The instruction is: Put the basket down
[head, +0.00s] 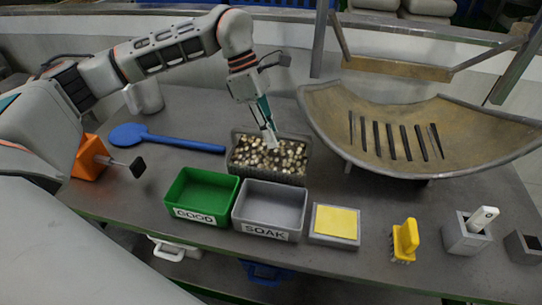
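The dark basket (235,170) is full of small pale and brown round pieces (268,158). It appears to sit level on the grey table, behind the green and grey bins. My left gripper (270,138) reaches down from above to the basket's far side, with its fingertips over the contents near the far rim. The fingers overlap in this view, so I cannot tell whether they are shut on the basket or apart. My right gripper is not in view.
A green GOOD bin (201,214) and a grey SOAK bin (270,231) stand in front. A blue paddle (170,142) lies left; a slotted curved tray (420,125) stands right.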

